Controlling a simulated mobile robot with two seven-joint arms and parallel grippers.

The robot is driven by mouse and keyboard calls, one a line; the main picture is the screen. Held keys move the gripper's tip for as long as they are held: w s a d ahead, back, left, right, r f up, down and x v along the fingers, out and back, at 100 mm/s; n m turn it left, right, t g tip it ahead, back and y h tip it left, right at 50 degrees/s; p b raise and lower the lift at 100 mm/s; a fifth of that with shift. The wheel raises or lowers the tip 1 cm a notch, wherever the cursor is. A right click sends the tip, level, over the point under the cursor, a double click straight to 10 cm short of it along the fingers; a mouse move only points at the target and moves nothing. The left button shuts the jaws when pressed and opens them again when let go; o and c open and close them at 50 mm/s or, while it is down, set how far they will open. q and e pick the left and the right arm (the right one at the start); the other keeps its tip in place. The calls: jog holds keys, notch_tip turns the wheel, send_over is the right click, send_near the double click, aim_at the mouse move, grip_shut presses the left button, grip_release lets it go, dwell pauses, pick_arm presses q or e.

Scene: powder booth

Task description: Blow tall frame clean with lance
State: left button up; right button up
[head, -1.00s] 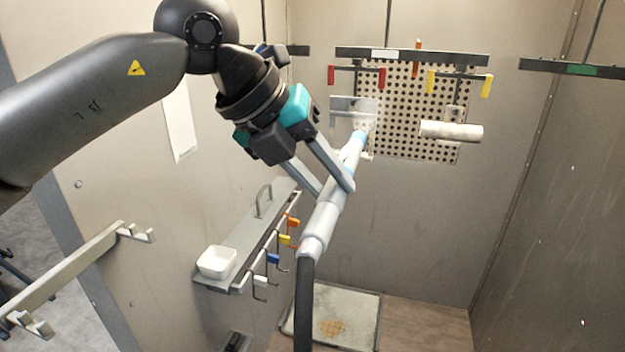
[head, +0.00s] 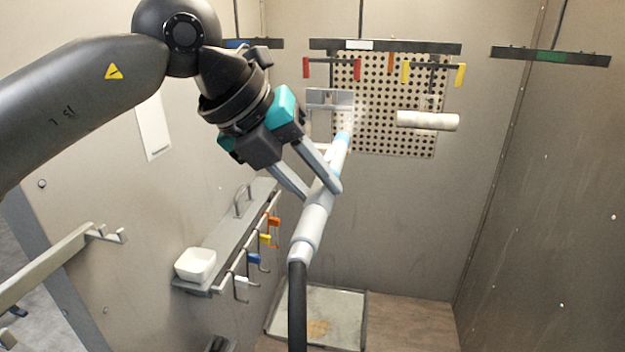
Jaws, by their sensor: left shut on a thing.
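My left gripper (head: 320,190) is shut around the lance (head: 312,222), a light grey tube with a pale blue band near its far end. A black hose hangs from its near end. The lance tilts up and away toward the grey tall frame (head: 317,97), which hangs below the bar with red hooks at the back of the booth. A faint pale haze shows around the tip. My right gripper is out of view.
A perforated panel (head: 385,125) is on the back wall. A white cylinder (head: 428,121) hangs under the yellow hooks (head: 405,72). A shelf (head: 232,225) with a white bowl (head: 195,264) and coloured hooks is at left. A floor tray (head: 340,300) lies below.

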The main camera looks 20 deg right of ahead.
pick_arm(q)
jog(key=shift+f+b, duration=2.4)
jog(key=shift+f, duration=0.3)
jog(key=shift+a, duration=0.1)
jog(key=w+a+p, duration=0.1)
jog(key=w+a, duration=0.6)
jog(key=a, duration=0.3)
jog(key=shift+w, duration=0.15)
jog(key=s+a+b, duration=0.7)
jog(key=s, duration=0.3)
jog(key=shift+s+a, duration=0.3)
